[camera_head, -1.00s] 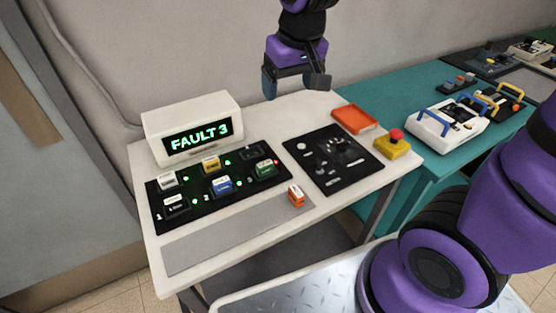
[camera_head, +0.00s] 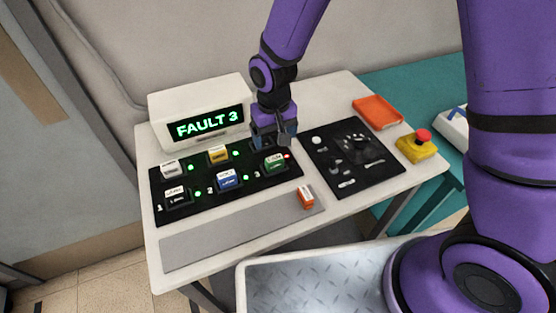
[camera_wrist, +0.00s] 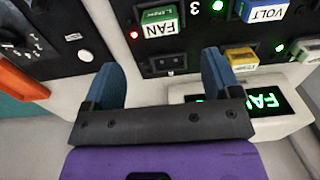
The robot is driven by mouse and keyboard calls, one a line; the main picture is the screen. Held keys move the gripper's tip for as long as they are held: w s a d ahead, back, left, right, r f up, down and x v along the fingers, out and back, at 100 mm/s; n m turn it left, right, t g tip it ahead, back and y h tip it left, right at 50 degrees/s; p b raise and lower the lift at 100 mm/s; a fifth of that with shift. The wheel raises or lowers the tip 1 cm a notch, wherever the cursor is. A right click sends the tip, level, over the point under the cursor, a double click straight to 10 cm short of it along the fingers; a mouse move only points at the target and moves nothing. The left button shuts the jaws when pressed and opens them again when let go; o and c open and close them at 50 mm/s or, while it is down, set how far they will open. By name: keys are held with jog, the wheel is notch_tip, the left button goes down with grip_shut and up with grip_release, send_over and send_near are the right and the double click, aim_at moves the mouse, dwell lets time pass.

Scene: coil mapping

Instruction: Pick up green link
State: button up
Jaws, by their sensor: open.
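The green link (camera_head: 275,162), labelled FAN, sits in the black link board (camera_head: 242,186) at slot 3, with a red light beside it. It also shows in the wrist view (camera_wrist: 162,21), ahead of the fingertips and between them from side to side. My gripper (camera_head: 272,140) is open and empty, just behind the green link and over the empty back socket of that column. In the wrist view its two blue fingers (camera_wrist: 161,72) are spread apart, with nothing between them. I cannot tell its exact height above the board.
The FAULT 3 display (camera_head: 203,115) stands close left of my gripper. Blue (camera_head: 229,179), yellow (camera_head: 218,155), white and black links share the board. An orange link (camera_head: 306,197) lies on the grey strip. A black panel (camera_head: 392,178), orange tray (camera_head: 377,111) and red-topped yellow button (camera_head: 416,146) are right.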

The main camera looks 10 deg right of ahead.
aim_at(274, 158)
jog(key=shift+f, duration=4.75)
jog(key=c, duration=1)
